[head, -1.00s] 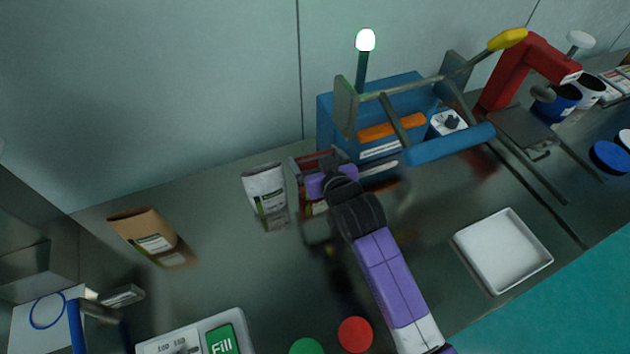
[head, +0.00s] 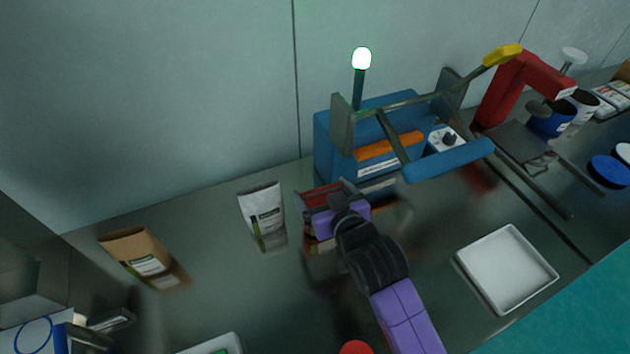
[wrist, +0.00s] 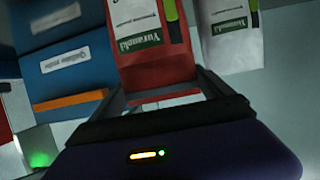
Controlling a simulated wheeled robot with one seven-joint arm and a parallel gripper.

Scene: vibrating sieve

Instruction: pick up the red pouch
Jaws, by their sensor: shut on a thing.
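The red pouch (head: 316,198) is beside the left end of the blue machine, partly hidden behind my gripper (head: 330,205) in the head view. In the wrist view the red pouch (wrist: 157,65) is close ahead, with a white and green label facing the camera. My gripper (wrist: 168,98) is shut on the pouch, with its fingers at the pouch's lower end in that view. In the head view the pouch looks tilted. Whether it touches the table is hard to tell.
A white pouch (head: 262,212) stands just left of the red one. A brown pouch (head: 138,255) stands farther left. The blue machine (head: 335,150) with its tilted frame is close on the right. A white tray (head: 552,281) lies at right.

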